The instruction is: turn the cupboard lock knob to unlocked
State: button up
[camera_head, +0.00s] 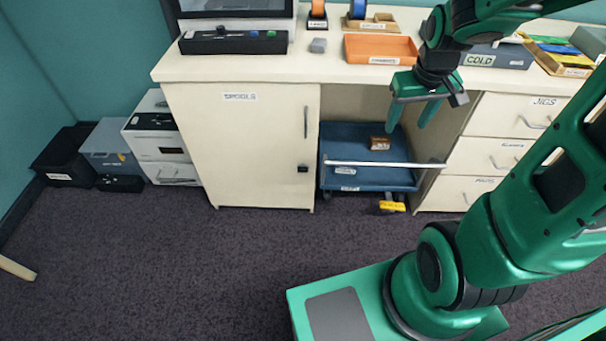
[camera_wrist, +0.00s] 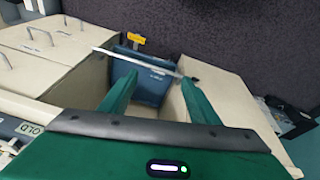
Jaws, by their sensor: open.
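The cream cupboard (camera_head: 240,150) stands under the left end of the counter. Its door is closed and has a vertical bar handle (camera_head: 306,122) near the right edge. The lock knob (camera_head: 302,169) is a small dark piece below the handle; its setting is too small to read. My gripper (camera_head: 406,125) is open and empty, pointing down in front of the counter, to the right of the cupboard and apart from it.
A blue cart (camera_head: 350,184) with a pale handle bar (camera_head: 385,164) stands in the open bay right of the cupboard. Drawers (camera_head: 497,155) stand further right. An orange tray (camera_head: 381,47) and other trays lie on the counter. Carpet (camera_head: 190,260) in front is clear.

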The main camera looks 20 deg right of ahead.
jog(key=w+a+f+n+t+y, duration=0.3)
jog(key=w+a+f, duration=0.7)
jog(key=w+a, duration=0.35)
jog(key=w+a+f+n+t+y, duration=0.35)
jog(key=w+a+f, duration=0.75)
jog(key=w, duration=0.4)
jog(key=m+t+h, duration=0.4)
jog(key=m+h, duration=0.5)
jog(key=h, duration=0.1)
send_near(303, 170)
jog(key=shift+n+g+y, duration=0.25)
jog(key=x, duration=0.7)
jog(key=shift+w+d, duration=0.2)
jog(key=shift+w, duration=0.25)
jog(key=c, duration=1.1)
